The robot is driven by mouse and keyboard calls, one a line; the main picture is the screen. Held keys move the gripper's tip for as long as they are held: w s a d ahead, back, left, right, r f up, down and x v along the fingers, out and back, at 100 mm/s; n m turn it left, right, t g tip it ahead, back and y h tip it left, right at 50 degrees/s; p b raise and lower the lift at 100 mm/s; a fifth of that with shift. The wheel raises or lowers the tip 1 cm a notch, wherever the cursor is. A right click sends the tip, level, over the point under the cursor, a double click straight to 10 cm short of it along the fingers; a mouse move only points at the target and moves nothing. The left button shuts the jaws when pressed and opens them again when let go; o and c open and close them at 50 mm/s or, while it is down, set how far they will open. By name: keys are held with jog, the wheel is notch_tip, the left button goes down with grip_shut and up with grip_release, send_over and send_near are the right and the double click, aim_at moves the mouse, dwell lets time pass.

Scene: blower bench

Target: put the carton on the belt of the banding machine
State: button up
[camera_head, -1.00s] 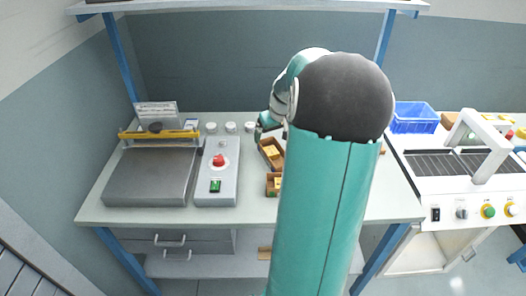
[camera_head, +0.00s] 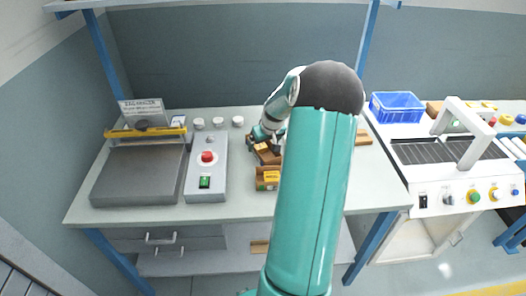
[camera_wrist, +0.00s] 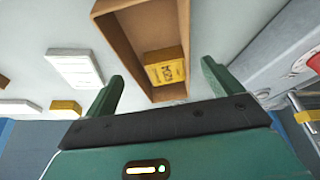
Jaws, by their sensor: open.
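Two small brown open-topped boxes lie on the bench; the front one (camera_head: 258,187) holds yellow packs (camera_head: 269,178). The back one (camera_head: 264,158) is partly hidden by my gripper (camera_head: 266,140). I cannot tell which piece is the carton. In the wrist view, a brown box (camera_wrist: 119,42) with one yellow pack (camera_wrist: 165,68) inside lies beyond my open gripper (camera_wrist: 161,88). Nothing is held between the fingers. The banding machine (camera_head: 440,185) stands at the right, with a dark belt (camera_head: 420,152) under a white arch (camera_head: 448,140).
A flat sealer (camera_head: 140,175) with a yellow bar and a grey control box (camera_head: 207,170) with a red button stand at the left. A blue crate (camera_head: 396,107) is at the back right. The bench front is clear.

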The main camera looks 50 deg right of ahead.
jog(key=shift+x, duration=1.4)
jog(key=c, duration=1.2)
jog(key=shift+r, duration=0.1)
jog(key=shift+r, duration=0.5)
notch_tip(320, 180, up, 2)
jog(key=shift+r, duration=0.15)
jog(key=s+a+r, duration=0.6)
jog(key=a, duration=0.1)
jog(key=s+a+r, duration=0.3)
jog(key=shift+a+r, duration=0.3)
jog(key=shift+a, duration=0.1)
